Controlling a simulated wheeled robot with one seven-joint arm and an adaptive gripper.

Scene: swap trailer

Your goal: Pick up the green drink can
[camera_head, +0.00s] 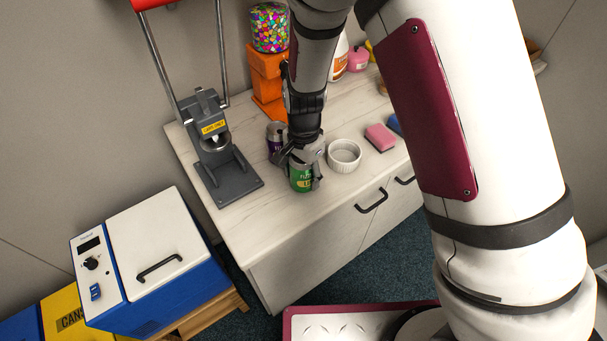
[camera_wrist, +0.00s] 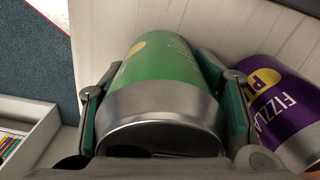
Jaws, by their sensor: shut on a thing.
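The green drink can (camera_head: 301,181) is at my gripper (camera_head: 302,176) over the counter, near its front edge. In the wrist view the can (camera_wrist: 160,62) lies between the two fingers of my gripper (camera_wrist: 165,110), which press on its sides. Its silver end faces the camera. I cannot tell whether the can still touches the counter. A purple can (camera_wrist: 280,112) with lettering stands close to the right finger in the wrist view; it shows partly behind my gripper in the head view (camera_head: 273,135).
A white ramekin (camera_head: 344,155) stands right of my gripper, with a pink sponge (camera_head: 380,137) beyond it. A grey can crusher (camera_head: 222,160) stands to the left. An orange candy dispenser (camera_head: 268,75) is behind. The counter's front strip (camera_head: 262,222) is clear.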

